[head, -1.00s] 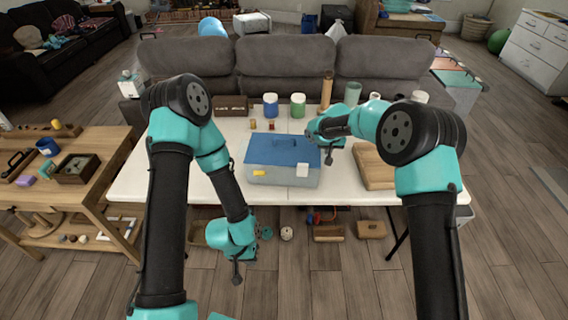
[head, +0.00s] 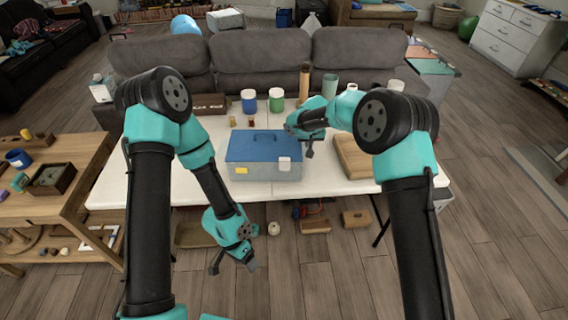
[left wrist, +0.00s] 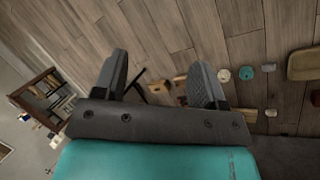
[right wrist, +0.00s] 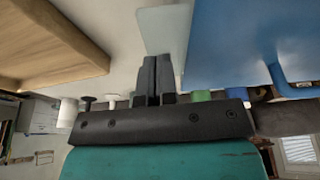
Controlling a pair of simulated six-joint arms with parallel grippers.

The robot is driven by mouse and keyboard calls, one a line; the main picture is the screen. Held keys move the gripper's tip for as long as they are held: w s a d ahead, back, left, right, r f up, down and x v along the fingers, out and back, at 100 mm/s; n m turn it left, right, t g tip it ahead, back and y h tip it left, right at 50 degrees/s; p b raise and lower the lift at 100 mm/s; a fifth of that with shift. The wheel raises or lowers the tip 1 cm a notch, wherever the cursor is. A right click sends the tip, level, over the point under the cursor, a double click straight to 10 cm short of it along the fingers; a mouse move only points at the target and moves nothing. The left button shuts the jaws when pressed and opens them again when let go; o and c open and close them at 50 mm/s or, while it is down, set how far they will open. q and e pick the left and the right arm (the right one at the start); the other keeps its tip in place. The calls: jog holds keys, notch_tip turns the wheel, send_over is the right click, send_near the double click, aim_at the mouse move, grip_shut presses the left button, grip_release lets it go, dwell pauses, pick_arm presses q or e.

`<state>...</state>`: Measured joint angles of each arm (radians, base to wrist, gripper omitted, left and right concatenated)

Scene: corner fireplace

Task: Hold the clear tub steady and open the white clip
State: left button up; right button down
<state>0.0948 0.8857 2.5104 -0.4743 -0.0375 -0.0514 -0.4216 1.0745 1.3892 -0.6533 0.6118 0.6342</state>
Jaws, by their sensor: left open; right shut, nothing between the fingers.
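The clear tub (head: 262,174) with a blue lid (head: 258,147) and handle stands on the white table. The white clip (head: 284,164) is on its front right, lying flat against the lid edge and front wall. A yellow patch (head: 241,170) is at its front left. My right gripper (head: 309,152) is shut and empty just right of the tub, apart from it as far as I can tell. In the right wrist view its fingers (right wrist: 157,76) are together, with the blue lid (right wrist: 250,40) alongside. My left gripper (head: 232,264) is open and empty, low in front of the table, away from the tub.
A wooden box (head: 356,158) lies right of the tub. Blue (head: 248,102) and green (head: 277,100) jars, a tall brown bottle (head: 304,84) and cups stand behind. A wooden side table (head: 40,195) is at left. The table is bare left of the tub.

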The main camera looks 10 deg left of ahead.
pick_arm(q)
jog(key=shift+s+d+r+m+g, duration=0.1)
jog(key=shift+s+r+m+g, duration=0.1)
jog(key=shift+m+g, duration=0.5)
jog(key=w+a+r+m+t+y, duration=0.1)
jog(key=w+r+m+t+y, duration=0.35)
jog(key=m, duration=0.55)
jog(key=w+r+m+t+y, duration=0.2)
jog(key=w+r+m+y, duration=0.2)
jog(key=w+m+y, duration=0.4)
jog(key=w+d+r+m+t+h, duration=0.2)
jog(key=d+r+m+t, duration=0.1)
jog(key=r, duration=0.1)
jog(key=w+d+r+m+t+h, duration=0.1)
jog(key=w+d+r+m+t, duration=0.1)
jog(key=d+r+m+t, duration=0.1)
jog(key=w+d+r+m+t+h, duration=0.2)
jog(key=d+r+m+t, duration=0.1)
jog(key=d+r+t, duration=0.1)
jog(key=shift+w+d+r+t+h, duration=0.2)
jog(key=shift+r+t+h, duration=0.15)
jog(key=shift+r, duration=0.25)
